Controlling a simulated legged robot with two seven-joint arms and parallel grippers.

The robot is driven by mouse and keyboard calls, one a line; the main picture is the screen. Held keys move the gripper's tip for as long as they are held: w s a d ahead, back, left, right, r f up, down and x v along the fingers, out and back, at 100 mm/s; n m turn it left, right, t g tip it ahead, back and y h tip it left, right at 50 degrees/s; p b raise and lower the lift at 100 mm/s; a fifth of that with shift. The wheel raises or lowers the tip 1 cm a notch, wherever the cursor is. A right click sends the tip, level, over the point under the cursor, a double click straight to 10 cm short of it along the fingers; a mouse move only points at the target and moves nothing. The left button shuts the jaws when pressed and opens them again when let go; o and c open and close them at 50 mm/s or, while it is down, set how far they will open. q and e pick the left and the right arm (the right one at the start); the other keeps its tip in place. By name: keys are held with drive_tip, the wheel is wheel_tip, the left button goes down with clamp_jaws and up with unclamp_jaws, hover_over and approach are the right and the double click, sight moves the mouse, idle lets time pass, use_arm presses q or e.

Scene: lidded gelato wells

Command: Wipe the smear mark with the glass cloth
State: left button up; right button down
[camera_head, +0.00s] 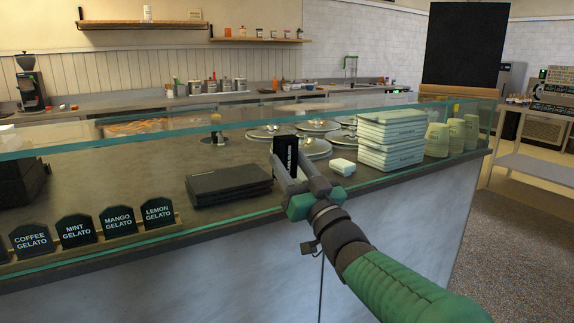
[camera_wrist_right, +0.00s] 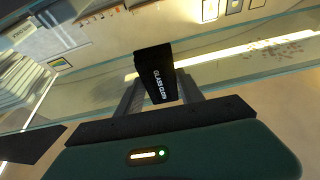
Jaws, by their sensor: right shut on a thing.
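My right gripper (camera_head: 292,185) is shut on the glass cloth (camera_head: 285,153), a black block with white lettering. It is held up above the counter, near the glass. The smear mark (camera_head: 135,126) is an orange-brown streak at the left of the head view, apart from the cloth. In the right wrist view, reddish-brown specks that look like the smear (camera_wrist_right: 275,46) show at the upper right. My left gripper is not in view.
A glass guard (camera_head: 95,141) runs along the counter. Behind it are black stacked trays (camera_head: 229,184), round metal lids (camera_head: 316,147), a small white block (camera_head: 342,167), pale stacked boxes (camera_head: 391,140) and green cups (camera_head: 437,139). Gelato signs (camera_head: 118,221) stand at the front left.

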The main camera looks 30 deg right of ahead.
drive_tip(key=shift+d, duration=0.1)
drive_tip(key=shift+w+d+p, duration=0.1)
drive_tip(key=shift+d+p, duration=0.25)
drive_tip(key=shift+d, duration=1.25)
drive_tip(key=shift+d+f+p, duration=0.1)
drive_tip(key=shift+d+p, duration=0.35)
drive_tip(key=shift+d, duration=1.35)
drive_tip(key=b, duration=0.1)
approach(309, 148)
drive_tip(key=shift+s+d+r, duration=0.1)
drive_tip(key=shift+s+r, duration=1.1)
drive_tip(key=shift+s, duration=0.05)
